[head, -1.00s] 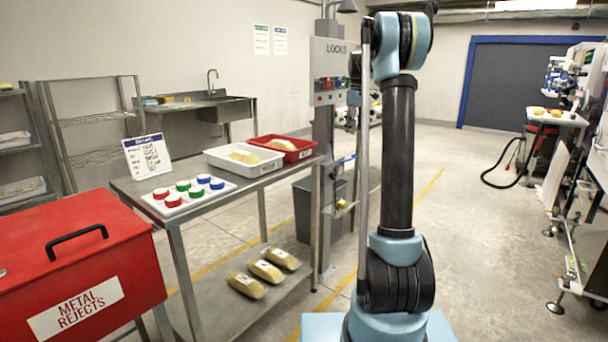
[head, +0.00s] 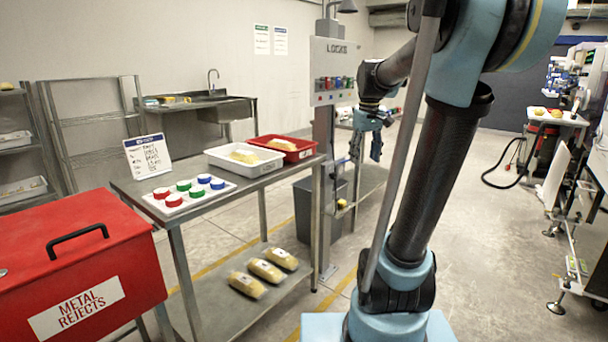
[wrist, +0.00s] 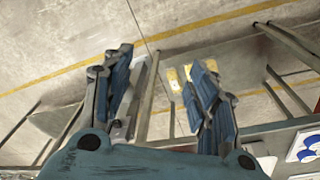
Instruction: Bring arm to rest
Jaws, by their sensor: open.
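My gripper (head: 368,145) hangs in the air in the head view, right of the LOCKS post and in front of a low grey surface. It points downward. In the wrist view my gripper (wrist: 160,90) shows its two blue fingers spread apart, with nothing between them. Beyond the fingers are the floor, a yellow line and the table's lower shelf. My dark arm link leans across the right middle of the head view and hides part of the room behind.
A steel table (head: 130,185) holds a white tray (head: 218,158), a red tray (head: 262,142) and coloured pucks. Yellow packs (head: 265,270) lie on its lower shelf. A red METAL REJECTS box (head: 80,250) stands at left. The LOCKS panel (head: 333,60) is near my gripper.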

